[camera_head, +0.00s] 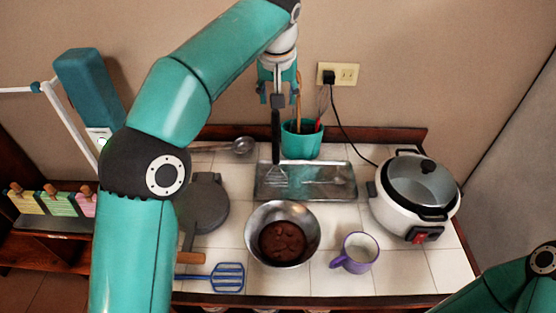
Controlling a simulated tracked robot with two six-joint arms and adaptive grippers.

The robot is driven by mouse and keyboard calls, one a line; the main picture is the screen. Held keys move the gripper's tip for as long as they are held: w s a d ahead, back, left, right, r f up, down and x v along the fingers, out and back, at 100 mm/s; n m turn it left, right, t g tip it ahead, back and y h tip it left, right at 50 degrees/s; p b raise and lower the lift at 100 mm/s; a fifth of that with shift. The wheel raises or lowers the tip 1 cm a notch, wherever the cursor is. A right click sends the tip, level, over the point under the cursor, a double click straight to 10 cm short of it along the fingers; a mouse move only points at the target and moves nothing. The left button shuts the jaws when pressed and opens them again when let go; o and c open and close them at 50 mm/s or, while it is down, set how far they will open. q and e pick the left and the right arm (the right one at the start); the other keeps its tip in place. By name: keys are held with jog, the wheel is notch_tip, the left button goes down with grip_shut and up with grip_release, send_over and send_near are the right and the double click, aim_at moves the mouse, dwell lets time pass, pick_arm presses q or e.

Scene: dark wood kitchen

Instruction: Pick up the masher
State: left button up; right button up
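The masher (276,135) has a long black handle and a metal wire head. It hangs upright, head down, in front of the metal tray (330,182) or over it; I cannot tell whether the head touches the tray. My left gripper (278,100) is shut on the top of the handle, with the arm reaching in from the left and over the counter. My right arm shows only at the lower right corner, and its gripper is out of view.
A teal utensil pot (301,142) stands behind the tray. A metal bowl (257,218) with brown contents, a purple mug (356,253), a rice cooker (405,210), a blue spatula (222,277), a ladle (240,146) and a dark round pan (203,207) share the tiled counter.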

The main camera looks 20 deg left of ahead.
aim_at(277, 113)
pick_arm(q)
jog(key=x, duration=0.8)
jog(key=shift+a, duration=0.2)
jog(key=p+x, duration=0.1)
jog(key=x, duration=0.3)
jog(key=shift+w+a+f, duration=0.1)
jog(key=shift+a+f, duration=0.1)
jog(key=shift+f, duration=0.2)
jog(key=shift+w+f, duration=0.2)
jog(key=shift+f, duration=0.25)
grip_shut()
